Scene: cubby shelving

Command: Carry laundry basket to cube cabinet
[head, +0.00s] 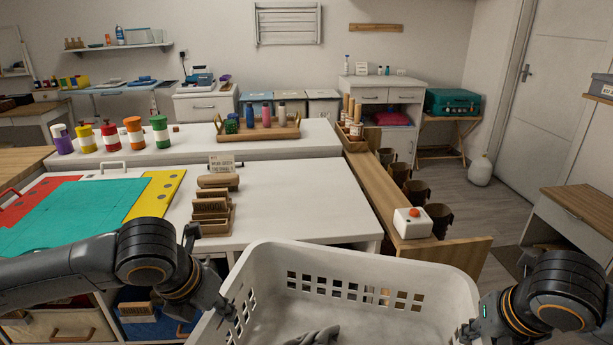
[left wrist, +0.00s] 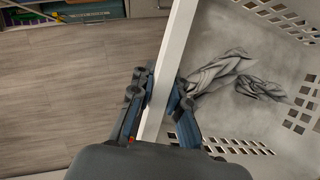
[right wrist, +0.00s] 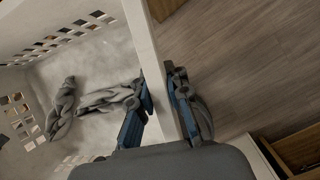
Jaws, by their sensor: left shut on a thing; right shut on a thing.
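The white laundry basket (head: 360,262), with rows of square holes, is in front of me at the bottom of the head view. Grey crumpled cloth (head: 315,336) lies inside it; the cloth also shows in the left wrist view (left wrist: 222,70) and the right wrist view (right wrist: 110,97). My left gripper (left wrist: 163,95) is shut on the basket's left rim (left wrist: 172,60). My right gripper (right wrist: 164,95) is shut on its right rim (right wrist: 148,50). The basket's near side is out of the head view. I cannot tell for sure which furniture is the cube cabinet.
A white-topped counter (head: 300,200) stands just ahead of the basket. A wooden ledge (head: 385,200) with dark cups and a white box with a red button (head: 412,223) runs along its right. Open floor (head: 480,215) lies to the right, before a wooden-topped desk (head: 580,205).

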